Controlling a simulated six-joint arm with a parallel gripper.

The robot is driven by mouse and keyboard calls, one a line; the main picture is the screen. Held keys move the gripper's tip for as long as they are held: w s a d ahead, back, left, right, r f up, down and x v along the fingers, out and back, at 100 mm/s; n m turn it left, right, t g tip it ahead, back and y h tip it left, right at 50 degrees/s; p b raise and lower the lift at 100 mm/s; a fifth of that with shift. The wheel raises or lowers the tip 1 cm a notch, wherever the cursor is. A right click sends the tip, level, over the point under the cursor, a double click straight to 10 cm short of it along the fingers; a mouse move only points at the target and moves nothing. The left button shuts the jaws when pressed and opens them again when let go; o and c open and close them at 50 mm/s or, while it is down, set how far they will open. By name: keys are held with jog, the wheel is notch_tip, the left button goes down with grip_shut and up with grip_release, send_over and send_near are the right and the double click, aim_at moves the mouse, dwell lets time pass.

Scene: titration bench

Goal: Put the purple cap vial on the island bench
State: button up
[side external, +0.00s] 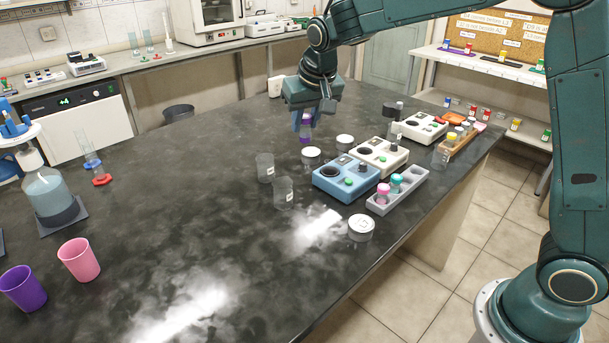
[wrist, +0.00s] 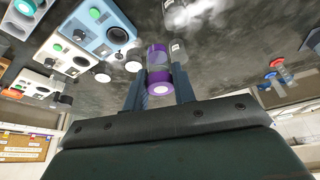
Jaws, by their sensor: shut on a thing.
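The purple cap vial (side external: 305,133) hangs between the fingers of my gripper (side external: 303,122) at the far part of the dark island bench (side external: 180,180). My gripper is shut on the vial. The vial looks close to the bench top, but I cannot tell whether it touches it. The fingers hide part of the vial.
Two clear beakers (side external: 265,167) (side external: 283,192) and white round-lidded jars (side external: 311,155) stand nearby. A blue instrument (side external: 346,178), a white instrument (side external: 379,155) and a grey vial rack (side external: 398,190) are to the right.

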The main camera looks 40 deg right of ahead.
jog(key=s+a+n+g+y, duration=0.1)
jog(key=s+a+n+y, duration=0.1)
jog(key=a+n, duration=0.4)
jog(key=s+a+n+g+y, duration=0.1)
jog(key=s+a+n, duration=0.4)
jog(key=a, duration=1.2)
jog(key=s+a+n+g+y, duration=0.1)
jog(key=s+a+n, duration=0.3)
jog(key=a+n, duration=0.4)
jog(key=a+r+y, duration=0.1)
jog(key=a, duration=0.2)
jog(key=shift+a+n+g+y, duration=0.3)
jog(key=shift+a, duration=0.1)
jog(key=shift+f, duration=0.15)
notch_tip(320, 180, down, 20)
jog(key=shift+r, duration=0.1)
jog(key=o, duration=1)
